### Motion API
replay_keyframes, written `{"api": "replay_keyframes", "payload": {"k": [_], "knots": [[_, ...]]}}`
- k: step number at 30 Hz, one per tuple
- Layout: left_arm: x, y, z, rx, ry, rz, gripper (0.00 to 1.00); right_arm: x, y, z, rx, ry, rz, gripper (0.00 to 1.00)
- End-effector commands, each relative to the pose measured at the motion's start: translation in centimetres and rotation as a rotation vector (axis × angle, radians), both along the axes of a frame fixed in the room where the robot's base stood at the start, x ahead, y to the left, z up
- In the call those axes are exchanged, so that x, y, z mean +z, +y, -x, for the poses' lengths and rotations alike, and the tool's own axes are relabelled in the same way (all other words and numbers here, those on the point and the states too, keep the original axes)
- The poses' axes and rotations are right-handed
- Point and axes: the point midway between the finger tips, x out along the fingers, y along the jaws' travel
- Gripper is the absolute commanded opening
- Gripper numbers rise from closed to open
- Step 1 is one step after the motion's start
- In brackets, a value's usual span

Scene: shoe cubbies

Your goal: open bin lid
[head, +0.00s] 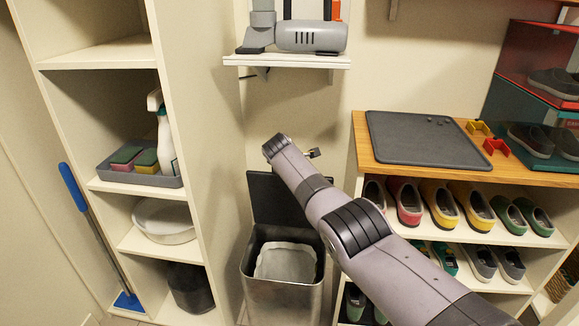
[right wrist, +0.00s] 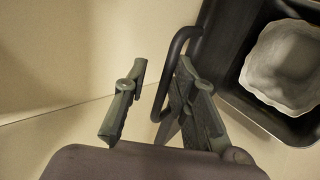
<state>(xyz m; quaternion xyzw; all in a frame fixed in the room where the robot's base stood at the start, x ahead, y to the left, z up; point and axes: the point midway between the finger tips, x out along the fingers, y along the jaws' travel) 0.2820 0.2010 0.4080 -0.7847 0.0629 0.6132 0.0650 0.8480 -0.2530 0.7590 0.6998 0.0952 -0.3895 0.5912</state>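The metal bin (head: 285,297) stands on the floor between the left shelf and the shoe cubbies. Its dark lid (head: 268,200) stands raised, nearly upright, at the back of the bin. A pale liner (head: 287,262) shows inside and also in the right wrist view (right wrist: 285,65). My right arm reaches over the bin from the lower right; its gripper is mostly hidden in the head view. In the right wrist view the right gripper (right wrist: 161,75) has its fingers apart, with a dark bent bar (right wrist: 163,85) between them, close to the right finger. Contact is unclear. My left gripper is out of view.
The left shelf (head: 165,120) holds a grey caddy (head: 130,175) and a white basin (head: 163,222). A small wall shelf (head: 290,61) with a grey appliance is above the bin. The shoe cubbies (head: 360,150) stand close on the right.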

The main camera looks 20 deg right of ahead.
Motion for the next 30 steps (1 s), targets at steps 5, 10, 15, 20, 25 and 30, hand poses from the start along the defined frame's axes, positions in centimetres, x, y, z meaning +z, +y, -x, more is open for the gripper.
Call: {"api": "replay_keyframes", "payload": {"k": [5,10,15,20,25,30], "knots": [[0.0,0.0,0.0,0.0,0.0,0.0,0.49,-0.5,0.1,0.1,-0.001,0.007,-0.003,0.28],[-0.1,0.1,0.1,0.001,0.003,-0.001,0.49,-0.3,0.1,0.2,-0.001,0.005,-0.003,0.28],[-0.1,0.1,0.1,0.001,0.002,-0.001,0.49,0.1,0.4,0.5,-0.001,0.004,-0.004,0.28],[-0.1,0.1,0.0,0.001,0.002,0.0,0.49,1.0,0.7,1.4,-0.001,0.002,-0.003,0.28],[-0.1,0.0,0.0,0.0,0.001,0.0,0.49,2.3,1.3,2.7,-0.001,0.0,-0.002,0.28],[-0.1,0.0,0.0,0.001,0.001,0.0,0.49,4.0,2.1,4.4,0.0,-0.001,-0.003,0.28]]}}
